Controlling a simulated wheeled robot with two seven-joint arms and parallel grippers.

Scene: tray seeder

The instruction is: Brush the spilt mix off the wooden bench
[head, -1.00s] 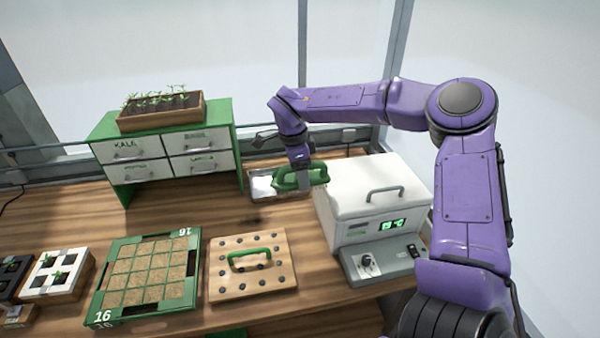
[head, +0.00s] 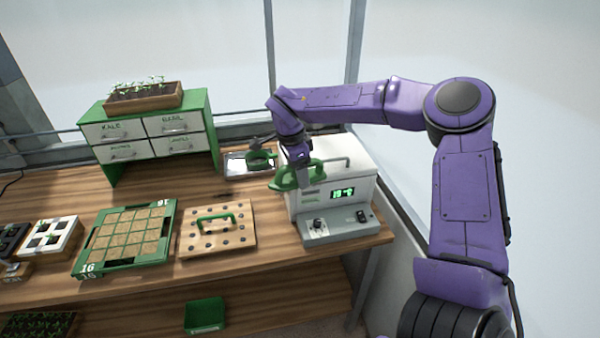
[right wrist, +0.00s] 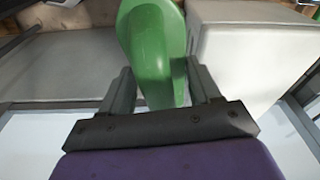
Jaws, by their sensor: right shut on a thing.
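In the right wrist view, the smooth green handle (right wrist: 152,45) sits between the two dark fingers of the gripper (right wrist: 162,85). The brush's underside cannot be made out. The wooden bench (head: 255,205) runs across the picture. My left gripper is not in view.
The white box (head: 335,190) stands at the bench's right end. A metal tray (head: 236,168) with a green item (head: 262,160) is behind. A pegged board (head: 190,245), green seed tray (head: 85,262) and drawer cabinet (head: 113,154) stand to the left. A green bin (head: 204,316) is below.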

